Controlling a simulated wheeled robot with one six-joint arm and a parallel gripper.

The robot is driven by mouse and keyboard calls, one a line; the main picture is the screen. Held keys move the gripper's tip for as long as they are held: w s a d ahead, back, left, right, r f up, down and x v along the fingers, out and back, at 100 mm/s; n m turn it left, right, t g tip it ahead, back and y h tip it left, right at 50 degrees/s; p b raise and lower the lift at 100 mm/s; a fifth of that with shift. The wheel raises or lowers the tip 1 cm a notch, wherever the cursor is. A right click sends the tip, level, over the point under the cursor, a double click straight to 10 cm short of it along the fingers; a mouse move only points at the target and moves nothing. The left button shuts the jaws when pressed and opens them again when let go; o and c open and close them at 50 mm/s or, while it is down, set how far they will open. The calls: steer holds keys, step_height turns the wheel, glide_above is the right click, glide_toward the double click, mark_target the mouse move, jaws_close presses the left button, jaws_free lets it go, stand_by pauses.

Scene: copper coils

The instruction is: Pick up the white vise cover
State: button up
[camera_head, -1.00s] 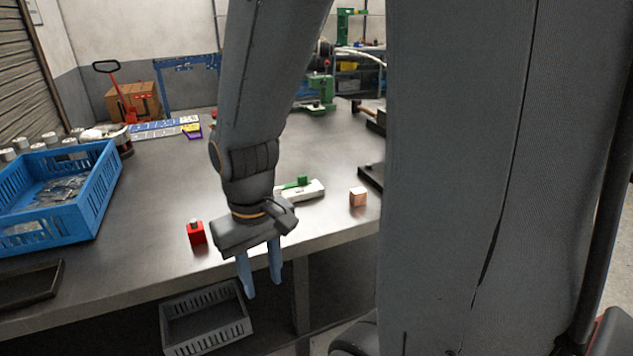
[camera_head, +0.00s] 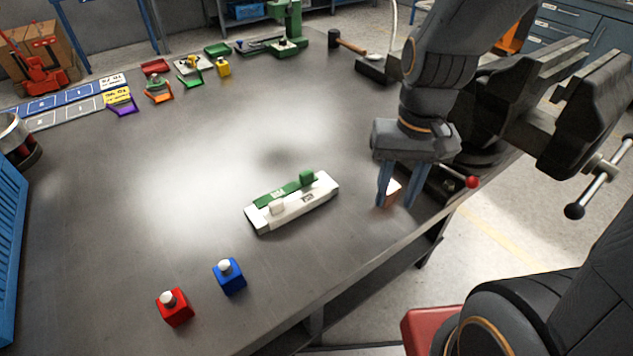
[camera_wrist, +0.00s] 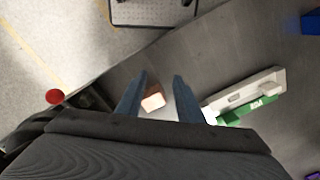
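The white vise cover (camera_head: 300,211) is a long bar with a white knob, lying in the middle of the grey table. A green cover (camera_head: 272,199) with a green knob lies against its far side. In the wrist view the white cover (camera_wrist: 272,78) and the green cover (camera_wrist: 256,108) lie right of my fingers. My gripper (camera_head: 396,206) is right of the white cover, near the table's right edge, with its fingers apart. A copper-coloured block (camera_head: 394,188) shows between the fingers in both views. I cannot tell whether they touch it.
A dark vise (camera_head: 560,110) with a red-tipped handle (camera_head: 472,182) stands just right of my gripper. A red block (camera_head: 174,309) and a blue block (camera_head: 229,278) stand near the front edge. A blue crate (camera_head: 10,240) is at the left. The table left of the covers is clear.

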steer(key=w+a+r+m+g+y+p, duration=0.1)
steer(key=a+r+m+p, duration=0.15)
steer(key=a, duration=0.25)
steer(key=w+a+r+m+y+p, duration=0.1)
steer(key=w+a+m+p, duration=0.15)
steer(key=a, duration=0.35)
steer(key=m+g+y+p, duration=0.1)
steer(key=m+y+p, duration=0.1)
steer(key=m+p, duration=0.3)
glide_toward(276, 202)
steer(key=a+f, duration=0.1)
steer(key=shift+h, duration=0.3)
steer(key=shift+p+x, duration=0.3)
steer(key=shift+x, duration=3.5)
steer(key=shift+s, duration=0.1)
jaws_close()
